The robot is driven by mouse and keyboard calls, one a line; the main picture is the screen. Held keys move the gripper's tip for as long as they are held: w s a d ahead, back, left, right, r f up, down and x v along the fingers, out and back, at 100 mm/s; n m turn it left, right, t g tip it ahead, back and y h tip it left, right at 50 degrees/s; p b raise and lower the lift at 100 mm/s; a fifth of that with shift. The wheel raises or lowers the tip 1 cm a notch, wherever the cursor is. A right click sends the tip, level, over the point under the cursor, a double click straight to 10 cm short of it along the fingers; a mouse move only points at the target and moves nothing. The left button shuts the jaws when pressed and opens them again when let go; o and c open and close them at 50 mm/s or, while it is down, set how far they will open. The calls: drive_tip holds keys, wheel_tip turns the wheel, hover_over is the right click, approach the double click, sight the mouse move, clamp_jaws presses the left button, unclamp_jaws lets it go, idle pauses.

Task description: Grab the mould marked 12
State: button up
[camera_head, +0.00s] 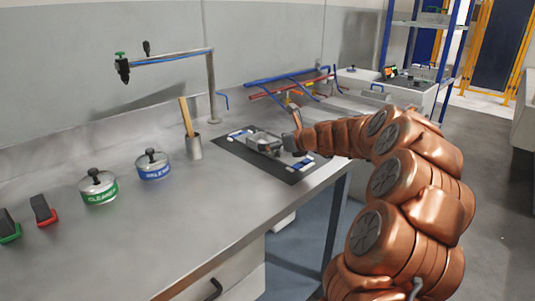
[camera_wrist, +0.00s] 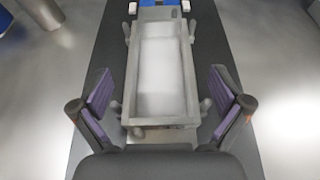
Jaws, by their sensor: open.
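A grey rectangular mould (camera_wrist: 161,68) lies on a dark mat (camera_wrist: 95,110) in the wrist view, with a pale, flat inside and small handles along its sides. In the head view the mould (camera_head: 264,142) is on the mat on the metal bench, partly hidden by my wrist. No number is readable on it. My gripper (camera_wrist: 160,100) is open, with its purple-padded fingers on either side of the mould's near end, apart from it. In the head view my gripper (camera_head: 292,138) is small and close by the mould.
Blue and white pieces (camera_head: 240,134) lie at the mat's ends. A tap-like stand (camera_head: 212,90) rises behind. The bench's front middle is clear.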

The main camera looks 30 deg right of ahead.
drive_tip(key=shift+w+a+f, duration=0.15)
drive_tip(key=shift+w+f, duration=0.3)
drive_tip(key=shift+w, duration=0.15)
drive_tip(key=shift+w+r, duration=0.15)
drive_tip(key=shift+w, duration=0.1)
drive_tip(key=shift+c, duration=0.2)
drive_tip(key=c, duration=1.5)
drive_tip(key=shift+o, duration=0.2)
